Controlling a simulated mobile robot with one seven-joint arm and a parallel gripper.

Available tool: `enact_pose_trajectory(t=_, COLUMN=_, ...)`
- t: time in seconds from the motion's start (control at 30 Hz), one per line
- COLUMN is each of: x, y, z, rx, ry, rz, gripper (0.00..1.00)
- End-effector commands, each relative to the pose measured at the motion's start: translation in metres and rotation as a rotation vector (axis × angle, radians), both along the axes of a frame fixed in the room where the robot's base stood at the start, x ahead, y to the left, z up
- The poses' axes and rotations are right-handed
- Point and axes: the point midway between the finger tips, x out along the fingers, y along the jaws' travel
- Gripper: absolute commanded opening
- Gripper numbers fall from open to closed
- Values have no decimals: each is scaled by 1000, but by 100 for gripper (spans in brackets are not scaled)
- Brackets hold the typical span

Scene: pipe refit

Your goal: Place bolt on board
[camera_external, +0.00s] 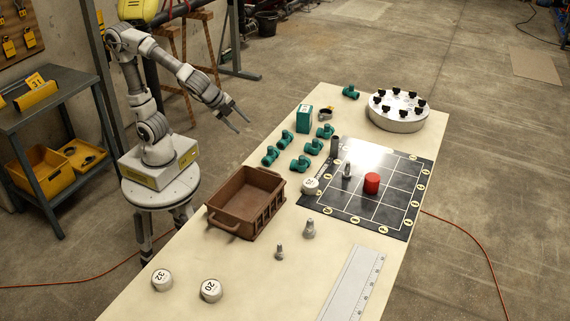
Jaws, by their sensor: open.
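The black board (398,212) with a white grid lies on the right part of the table. A small grey bolt (279,252) stands upright on the table in front of the brown crate. A larger grey bolt-like piece (309,229) stands to its right, off the board. A grey piece (346,171), perhaps another bolt, stands on the board left of a red cylinder (371,184). My gripper (243,125) is open and empty, raised in the air left of the table's far half, well away from the bolts.
A brown crate (233,204) stands at the table's left edge. Several teal pipe fittings (300,164) and a teal box (304,119) lie behind it. A round white stand (395,118) is at the far end. A ruler (352,287) and white numbered discs (211,290) lie near.

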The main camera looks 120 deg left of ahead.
Motion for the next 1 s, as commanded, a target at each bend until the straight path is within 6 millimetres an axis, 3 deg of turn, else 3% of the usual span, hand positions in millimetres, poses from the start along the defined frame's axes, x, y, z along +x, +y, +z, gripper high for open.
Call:
enact_pose_trajectory(t=0.03, x=-20, y=-14, z=23, rx=-90, ry=-107, rz=53, gripper=52)
enact_pose_trajectory(t=0.2, x=-70, y=-58, z=13, rx=-392, ry=-194, rz=240, gripper=52)
enact_pose_trajectory(t=0.4, x=-101, y=-95, z=7, rx=-626, ry=-234, rz=366, gripper=52)
enact_pose_trajectory(t=0.83, x=-108, y=-104, z=7, rx=-685, ry=-240, rz=396, gripper=52)
enact_pose_trajectory(t=1.0, x=-107, y=-104, z=19, rx=-684, ry=-240, rz=396, gripper=52)
